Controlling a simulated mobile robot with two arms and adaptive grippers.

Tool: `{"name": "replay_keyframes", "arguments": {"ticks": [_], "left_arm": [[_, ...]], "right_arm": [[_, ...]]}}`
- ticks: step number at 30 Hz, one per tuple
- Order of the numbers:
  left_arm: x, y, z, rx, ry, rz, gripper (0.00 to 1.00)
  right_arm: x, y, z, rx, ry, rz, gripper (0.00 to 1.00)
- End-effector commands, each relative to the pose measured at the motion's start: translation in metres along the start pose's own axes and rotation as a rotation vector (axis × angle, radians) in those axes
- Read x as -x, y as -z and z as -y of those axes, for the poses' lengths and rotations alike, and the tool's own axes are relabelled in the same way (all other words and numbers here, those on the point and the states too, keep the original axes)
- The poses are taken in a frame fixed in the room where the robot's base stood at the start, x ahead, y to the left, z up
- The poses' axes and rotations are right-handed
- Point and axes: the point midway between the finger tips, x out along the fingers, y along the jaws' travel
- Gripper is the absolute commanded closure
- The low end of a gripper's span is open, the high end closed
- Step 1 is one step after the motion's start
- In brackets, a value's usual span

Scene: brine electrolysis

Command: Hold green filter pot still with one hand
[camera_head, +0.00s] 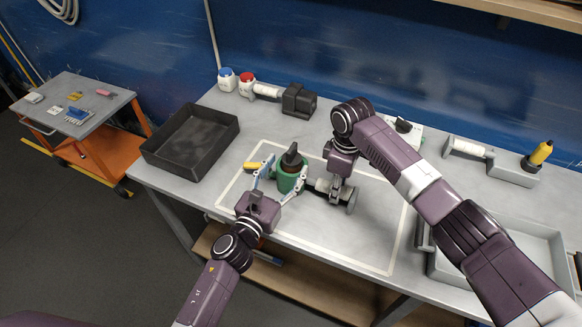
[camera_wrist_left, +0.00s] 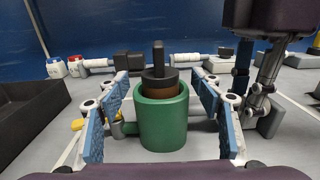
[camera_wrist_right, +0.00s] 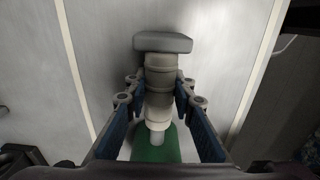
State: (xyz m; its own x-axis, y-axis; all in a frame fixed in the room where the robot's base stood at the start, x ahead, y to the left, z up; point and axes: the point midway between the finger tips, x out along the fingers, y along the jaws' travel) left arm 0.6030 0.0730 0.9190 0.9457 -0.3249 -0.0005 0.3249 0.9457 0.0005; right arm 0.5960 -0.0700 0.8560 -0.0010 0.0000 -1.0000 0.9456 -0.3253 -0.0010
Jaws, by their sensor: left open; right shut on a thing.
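The green filter pot (camera_head: 287,182) stands upright on the table, with a brown and black piece (camera_wrist_left: 159,82) with an upright knob in its top. It also shows in the left wrist view (camera_wrist_left: 163,122). My left gripper (camera_head: 275,177) is open, its blue-padded fingers on either side of the pot; in the left wrist view a gap shows beside each finger. My right gripper (camera_head: 331,190) is shut on a grey cylindrical fitting (camera_wrist_right: 160,82) with a flat end plate, just right of the pot. The fitting's narrow end points at the pot; I cannot tell whether they are joined.
A black tray (camera_head: 152,158) stands at the table's left. A yellow piece (camera_head: 252,165) lies beside the pot. Blue-capped and red-capped containers (camera_head: 227,80) and a black block (camera_head: 299,101) are at the back. A grey tray (camera_head: 545,240) is at the right.

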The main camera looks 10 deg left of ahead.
Motion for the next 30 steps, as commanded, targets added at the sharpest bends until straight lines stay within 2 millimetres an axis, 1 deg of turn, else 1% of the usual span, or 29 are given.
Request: {"name": "replay_keyframes", "arguments": {"ticks": [1, 3, 9, 14, 21, 22, 23, 30], "left_arm": [[-0.009, -0.001, 0.0, 0.0, 0.001, 0.002, 0.4], [-0.018, -0.001, 0.0, 0.0, 0.0, 0.001, 0.4], [-0.035, -0.001, 0.0, 0.002, 0.0, 0.001, 0.4], [-0.04, 0.0, 0.0, 0.002, 0.0, 0.0, 0.4], [-0.041, 0.0, 0.0, 0.001, 0.0, 0.0, 0.4], [-0.041, 0.0, 0.0, 0.001, 0.0, 0.0, 0.41], [-0.041, 0.0, 0.0, 0.001, 0.0, 0.0, 0.44], [-0.04, 0.0, 0.0, 0.001, 0.0, 0.0, 0.71]], "right_arm": [[0.0, 0.0, 0.0, 0.0, 0.0, 0.0, 1.0], [0.0, 0.0, 0.0, 0.0, 0.0, 0.0, 1.0], [0.0, 0.0, 0.0, 0.0, -0.001, -0.001, 1.0], [0.0, 0.0, 0.0, 0.0, -0.001, -0.001, 1.0], [0.0, 0.0, 0.0, 0.0, -0.001, -0.001, 1.0], [0.0, 0.0, 0.0, 0.0, -0.001, -0.001, 1.0], [0.0, 0.0, 0.0, 0.0, -0.001, -0.001, 1.0], [0.0, 0.0, 0.0, 0.0, -0.001, -0.001, 1.0]]}}
